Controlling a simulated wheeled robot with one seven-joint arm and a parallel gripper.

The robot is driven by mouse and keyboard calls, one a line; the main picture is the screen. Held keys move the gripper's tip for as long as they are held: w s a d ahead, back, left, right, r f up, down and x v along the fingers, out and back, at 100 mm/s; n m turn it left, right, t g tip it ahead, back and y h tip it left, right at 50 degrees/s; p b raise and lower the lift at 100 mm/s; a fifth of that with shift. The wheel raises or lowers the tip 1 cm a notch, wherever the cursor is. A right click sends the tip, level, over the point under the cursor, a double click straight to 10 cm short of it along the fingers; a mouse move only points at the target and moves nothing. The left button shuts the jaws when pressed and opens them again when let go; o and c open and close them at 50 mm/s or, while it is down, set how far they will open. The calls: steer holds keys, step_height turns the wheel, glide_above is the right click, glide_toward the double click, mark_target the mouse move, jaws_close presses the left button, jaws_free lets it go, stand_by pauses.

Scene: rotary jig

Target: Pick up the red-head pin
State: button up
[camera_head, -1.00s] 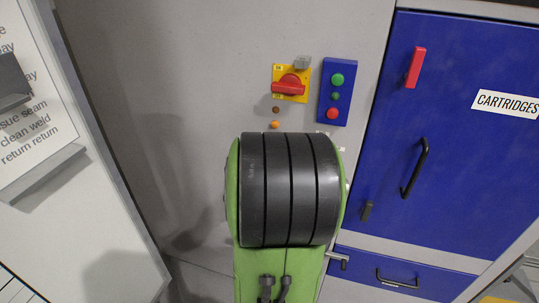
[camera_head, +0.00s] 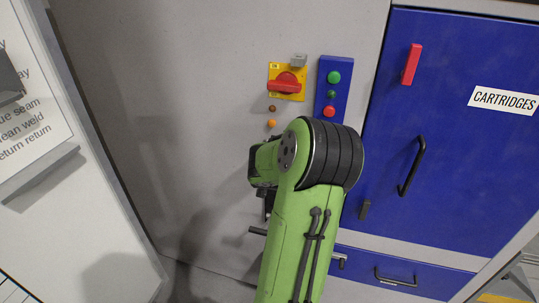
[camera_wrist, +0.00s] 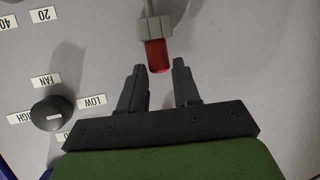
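The red-head pin (camera_wrist: 157,56) shows in the wrist view at the upper middle, its red head facing my gripper. A grey block or collar (camera_wrist: 155,27) sits around it behind the head, with a pale shaft running up out of frame. My gripper (camera_wrist: 158,76) is open, with its two dark fingers apart and nothing between them. The red head lies just beyond the fingertips, roughly in line with the gap. In the head view I cannot make out the pin, and my arm covers much of the area around my gripper.
In the wrist view, a black knob (camera_wrist: 53,114) with FAN, LOW and HIGH labels is on the panel at left. In the head view, a red switch (camera_head: 287,84), a blue button box (camera_head: 333,91) and a blue cabinet (camera_head: 465,150) stand beyond my arm. A white sign board (camera_head: 85,215) is at left.

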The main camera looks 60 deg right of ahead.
jaws_close()
